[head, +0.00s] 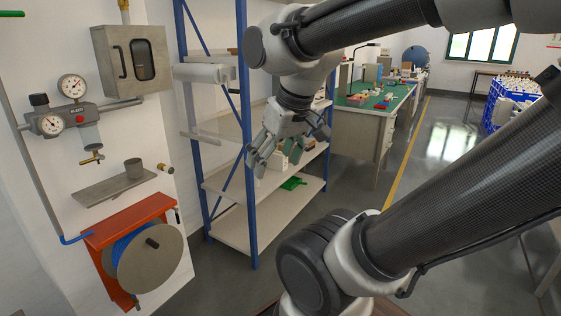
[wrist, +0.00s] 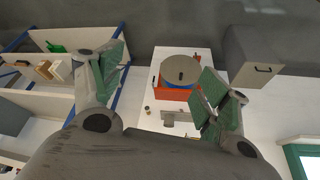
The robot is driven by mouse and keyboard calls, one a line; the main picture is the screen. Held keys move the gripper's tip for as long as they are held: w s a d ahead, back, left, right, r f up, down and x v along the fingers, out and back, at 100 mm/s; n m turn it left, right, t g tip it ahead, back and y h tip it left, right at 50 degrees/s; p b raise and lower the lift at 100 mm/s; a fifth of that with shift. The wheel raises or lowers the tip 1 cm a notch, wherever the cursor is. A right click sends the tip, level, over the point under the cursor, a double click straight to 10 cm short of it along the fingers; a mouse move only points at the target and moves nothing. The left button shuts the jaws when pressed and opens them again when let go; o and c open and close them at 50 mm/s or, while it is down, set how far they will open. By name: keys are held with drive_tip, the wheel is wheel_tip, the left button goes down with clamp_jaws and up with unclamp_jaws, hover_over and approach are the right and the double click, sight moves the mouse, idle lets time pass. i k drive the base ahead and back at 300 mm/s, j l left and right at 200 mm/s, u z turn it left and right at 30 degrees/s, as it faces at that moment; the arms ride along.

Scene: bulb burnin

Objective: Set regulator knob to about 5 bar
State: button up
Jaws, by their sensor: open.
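The pressure regulator (head: 84,110) is a grey unit on the white wall panel at the left of the head view. A black knob (head: 39,100) sits at its upper left. One round white gauge (head: 72,87) stands on top and another gauge (head: 51,124) faces out at its left; their needles are too small to read. My gripper (head: 285,152) is open and empty, well to the right of the regulator, in front of the blue-framed shelf. In the wrist view the spread fingers of my gripper (wrist: 160,88) frame the panel; the regulator is not visible there.
An orange hose reel (head: 128,248), also in the wrist view (wrist: 180,70), hangs below a small metal shelf (head: 110,187) with a cup. A grey box (head: 133,60) is above right of the regulator. A shelving rack (head: 247,130) stands right of the panel.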

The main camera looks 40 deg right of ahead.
sight(36, 99)
drive_tip(key=i+j, duration=0.4)
drive_tip(key=i+j+u, duration=0.1)
drive_tip(key=i+j, duration=0.3)
drive_tip(key=j, duration=0.2)
